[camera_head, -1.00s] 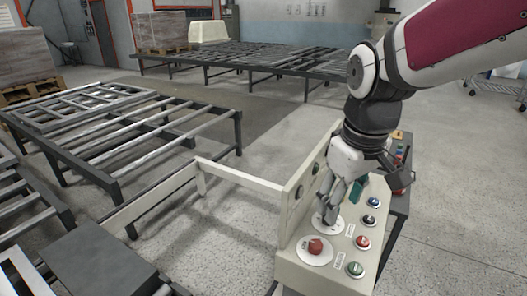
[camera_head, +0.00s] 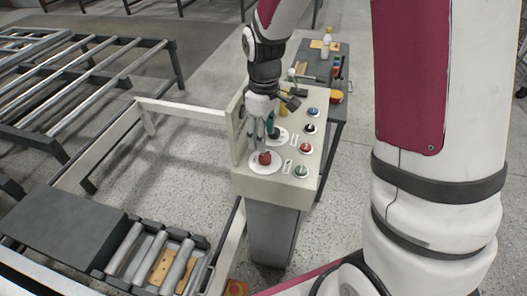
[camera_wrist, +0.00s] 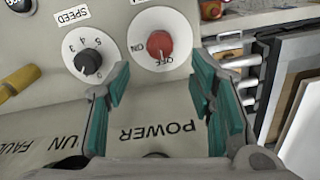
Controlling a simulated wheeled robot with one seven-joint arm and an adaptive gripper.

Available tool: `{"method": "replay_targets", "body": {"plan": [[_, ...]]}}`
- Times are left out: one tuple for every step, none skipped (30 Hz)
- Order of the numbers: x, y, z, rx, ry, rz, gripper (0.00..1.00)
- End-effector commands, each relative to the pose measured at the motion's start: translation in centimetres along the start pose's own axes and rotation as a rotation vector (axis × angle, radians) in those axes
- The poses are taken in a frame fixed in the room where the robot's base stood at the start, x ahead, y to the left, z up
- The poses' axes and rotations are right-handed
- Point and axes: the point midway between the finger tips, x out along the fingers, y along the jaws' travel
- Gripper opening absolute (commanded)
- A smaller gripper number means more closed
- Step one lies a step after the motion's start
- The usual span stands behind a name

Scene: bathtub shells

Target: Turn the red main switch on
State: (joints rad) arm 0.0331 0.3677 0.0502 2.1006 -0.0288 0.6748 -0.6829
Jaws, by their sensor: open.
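The red main switch (camera_head: 265,157) is a round knob on a white disc, at the near left corner of the beige control panel (camera_head: 262,186). In the wrist view the red switch (camera_wrist: 160,44) sits on its disc with ON and OFF marks, past the fingertips and roughly centred between them. My gripper (camera_head: 267,128) points down over the panel, just behind the switch in the head view. In the wrist view my gripper (camera_wrist: 160,75) is open, with teal finger pads apart and nothing between them. Whether a fingertip touches the panel cannot be told.
A black speed dial (camera_wrist: 88,62) is beside the switch. A second red button (camera_head: 305,147), a green button (camera_head: 301,171) and a blue button (camera_head: 313,112) are on the panel. A dark side table (camera_head: 322,66) with a bottle (camera_head: 327,38) stands behind. Roller conveyors (camera_head: 110,70) are at left.

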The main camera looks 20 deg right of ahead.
Motion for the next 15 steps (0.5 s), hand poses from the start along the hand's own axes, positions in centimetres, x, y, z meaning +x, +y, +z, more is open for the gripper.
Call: {"method": "replay_targets", "body": {"plan": [[1.1,-0.1,0.1,0.0,-0.004,-0.003,0.49],[1.7,-0.1,0.1,0.0,-0.004,-0.003,0.49],[2.5,-0.1,0.1,0.0,-0.004,-0.003,0.49],[3.0,-0.1,0.1,0.0,-0.004,-0.003,0.49],[3.6,-0.1,0.1,0.0,-0.003,-0.003,0.49],[4.3,-0.1,0.1,0.0,-0.003,-0.003,0.49],[4.7,-0.1,0.1,0.0,-0.003,-0.003,0.49],[5.2,-0.1,0.1,0.0,-0.003,-0.003,0.49],[5.7,-0.1,0.0,0.0,-0.002,-0.002,0.49],[6.1,-0.1,0.0,0.0,-0.002,-0.002,0.49],[6.4,-0.1,0.0,0.0,-0.002,-0.002,0.49],[6.7,-0.1,0.0,0.0,-0.001,-0.001,0.49],[7.0,-0.1,0.0,0.0,0.0,-0.001,0.49],[7.2,-0.1,0.0,0.0,0.0,-0.001,0.49],[7.4,-0.1,0.0,0.001,-0.001,-0.001,0.49]]}}
